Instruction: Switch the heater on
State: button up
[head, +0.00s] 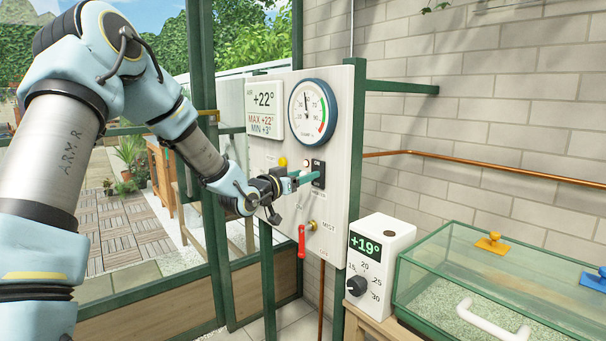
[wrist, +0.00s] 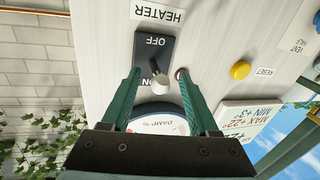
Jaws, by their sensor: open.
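The heater switch (wrist: 150,50) is a black plate on the white panel, labelled HEATER, with OFF and ON marks. The wrist view shows it upside down. Its lever has a white round tip (wrist: 160,82), which shows beside the ON mark. My gripper (wrist: 158,74) is open, with its green fingers on either side of the lever; I cannot tell whether either touches it. In the head view the gripper (head: 295,182) is at the panel, just left of the black switch plate (head: 318,174). A small reddish lamp (wrist: 181,73) is partly hidden by one finger.
The panel (head: 340,190) also carries a round damp gauge (head: 312,111), a temperature display (head: 264,110), a yellow reset button (wrist: 240,70) and a red mist handle (head: 301,242). A thermostat box (head: 395,240) and glass case (head: 480,275) stand at the right.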

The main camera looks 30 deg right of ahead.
grip_shut()
dwell(0.5)
